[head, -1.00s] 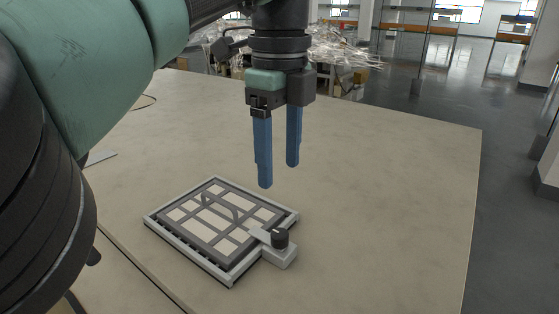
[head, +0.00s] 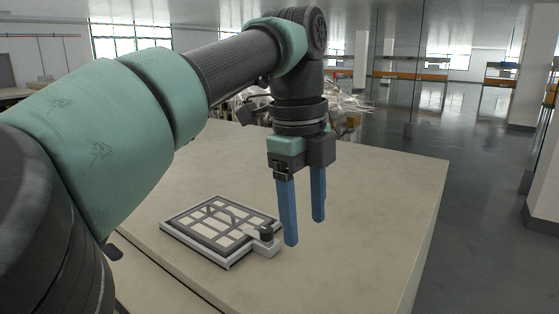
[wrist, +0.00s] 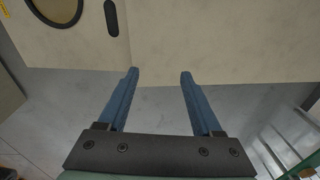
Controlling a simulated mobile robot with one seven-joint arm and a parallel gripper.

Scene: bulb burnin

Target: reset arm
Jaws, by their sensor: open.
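My gripper (head: 305,232) has two long blue fingers, spread apart with nothing between them. In the head view it hangs above the table, right of a framed fixture. In the wrist view the gripper (wrist: 158,72) is also open and empty, with grey floor and a pale surface behind it. My arm reaches in from the left and bends down at the wrist.
The flat grey fixture (head: 178,231) with pale panels, a handle and a dark knob (head: 267,234) sits on the beige table (head: 390,190). The table's right part is clear. Tangled clear material (head: 350,103) lies behind the table.

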